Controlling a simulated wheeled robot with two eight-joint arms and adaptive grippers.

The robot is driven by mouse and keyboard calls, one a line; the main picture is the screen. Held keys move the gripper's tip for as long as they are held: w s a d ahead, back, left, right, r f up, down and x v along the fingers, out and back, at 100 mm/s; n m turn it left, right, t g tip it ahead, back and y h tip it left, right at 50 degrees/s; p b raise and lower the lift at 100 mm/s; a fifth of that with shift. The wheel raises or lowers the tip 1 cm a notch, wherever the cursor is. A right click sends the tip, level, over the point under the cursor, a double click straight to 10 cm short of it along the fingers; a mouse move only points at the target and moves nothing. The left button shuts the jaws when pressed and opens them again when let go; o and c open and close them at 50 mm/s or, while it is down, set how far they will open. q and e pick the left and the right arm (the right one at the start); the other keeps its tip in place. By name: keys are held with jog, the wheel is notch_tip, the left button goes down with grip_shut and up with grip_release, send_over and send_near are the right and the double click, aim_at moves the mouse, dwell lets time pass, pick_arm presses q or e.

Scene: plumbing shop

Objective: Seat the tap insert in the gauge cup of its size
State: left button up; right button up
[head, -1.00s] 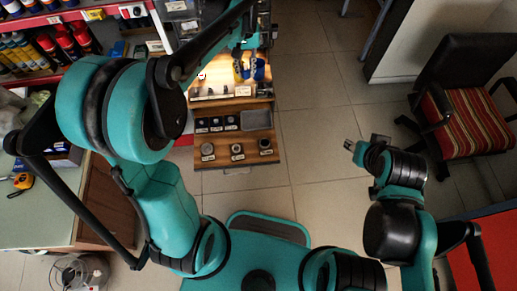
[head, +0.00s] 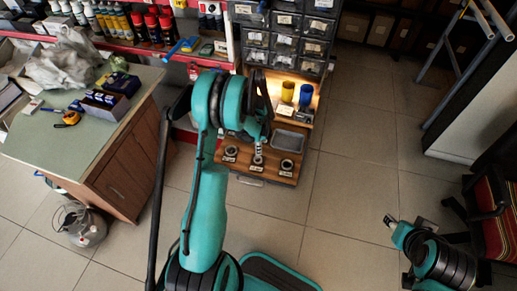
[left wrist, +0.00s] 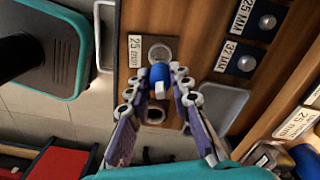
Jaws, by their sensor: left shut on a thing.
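My left gripper (left wrist: 163,75) is shut on the tap insert (left wrist: 160,73), a small piece with a blue body and a pale ring. In the head view the left gripper (head: 258,143) is over the row of gauge cups, at the middle one. The middle cup (left wrist: 160,50) shows just beyond the insert in the left wrist view, with a "25 mm" label beside it. I cannot tell whether insert and cup touch. The left cup (head: 231,151) and right cup (head: 288,164) stand on either side. My right gripper (head: 406,221) is far off at the right; its finger state is unclear.
A grey tray (left wrist: 225,103) and dark pads labelled 25 MM (left wrist: 267,22) and 32 MM (left wrist: 245,62) lie behind the cups. Yellow (head: 287,92) and blue (head: 305,95) cylinders stand further back under drawers. A green-topped bench (head: 95,125) is at left.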

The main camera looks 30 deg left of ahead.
pick_arm(q)
jog(key=shift+f+b, duration=1.5)
jog(key=shift+f, duration=1.35)
jog(key=shift+f, duration=0.25)
jog(key=shift+r, duration=0.2)
jog(key=shift+r+p, duration=0.3)
jog(key=shift+r, duration=0.3)
jog(key=shift+f+b, duration=0.35)
jog(key=shift+f, duration=0.4)
dwell(0.3)
jog(key=shift+r, duration=0.1)
